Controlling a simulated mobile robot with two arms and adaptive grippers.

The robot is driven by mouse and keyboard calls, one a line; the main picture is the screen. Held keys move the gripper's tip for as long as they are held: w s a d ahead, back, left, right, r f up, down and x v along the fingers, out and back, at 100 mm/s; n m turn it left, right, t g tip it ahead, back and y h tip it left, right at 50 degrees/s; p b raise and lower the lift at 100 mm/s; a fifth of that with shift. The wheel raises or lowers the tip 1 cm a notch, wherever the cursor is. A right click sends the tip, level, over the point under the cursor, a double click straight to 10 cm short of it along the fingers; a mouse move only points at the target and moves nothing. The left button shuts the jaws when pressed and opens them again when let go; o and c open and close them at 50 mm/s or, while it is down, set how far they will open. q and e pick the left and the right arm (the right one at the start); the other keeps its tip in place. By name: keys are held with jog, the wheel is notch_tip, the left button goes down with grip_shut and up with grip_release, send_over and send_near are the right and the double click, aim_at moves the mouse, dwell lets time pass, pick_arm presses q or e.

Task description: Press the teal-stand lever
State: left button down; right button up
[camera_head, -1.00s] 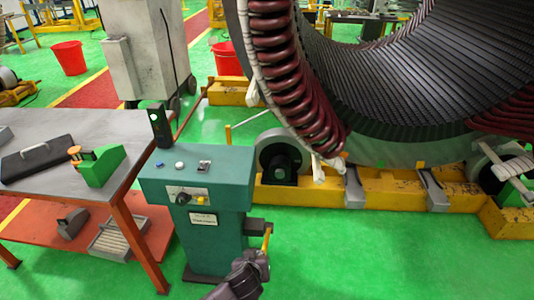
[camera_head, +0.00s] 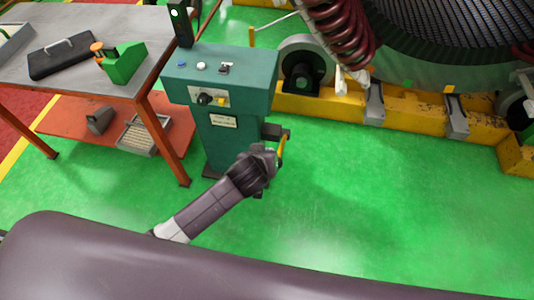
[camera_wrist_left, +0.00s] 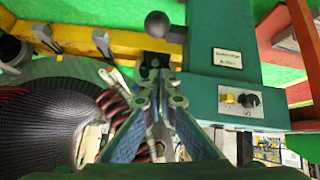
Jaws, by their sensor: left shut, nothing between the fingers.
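The teal stand (camera_head: 228,125) stands on the green floor, with a control panel on top and a labelled front. A yellow lever (camera_head: 283,147) sticks out from a dark bracket on its right side. My left gripper (camera_head: 270,158) is beside the lever, close to its lower part; I cannot tell if they touch. In the left wrist view the stand (camera_wrist_left: 222,40) appears upside down, and my left gripper (camera_wrist_left: 158,72) has its fingers closed together with nothing between them. A dark round knob (camera_wrist_left: 157,24) on a bracket shows just beyond the fingertips. My right gripper is not in view.
A metal-topped workbench (camera_head: 50,88) with a black case and a green tool stands left of the stand. The big stator (camera_head: 440,60) rests on a yellow base (camera_head: 410,120) behind and to the right. Green floor right of the lever is clear.

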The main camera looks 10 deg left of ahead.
pick_arm(q)
jog(key=shift+v, duration=1.15)
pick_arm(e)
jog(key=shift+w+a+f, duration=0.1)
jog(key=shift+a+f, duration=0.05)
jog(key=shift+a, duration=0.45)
pick_arm(q)
jog(key=shift+d, duration=0.1)
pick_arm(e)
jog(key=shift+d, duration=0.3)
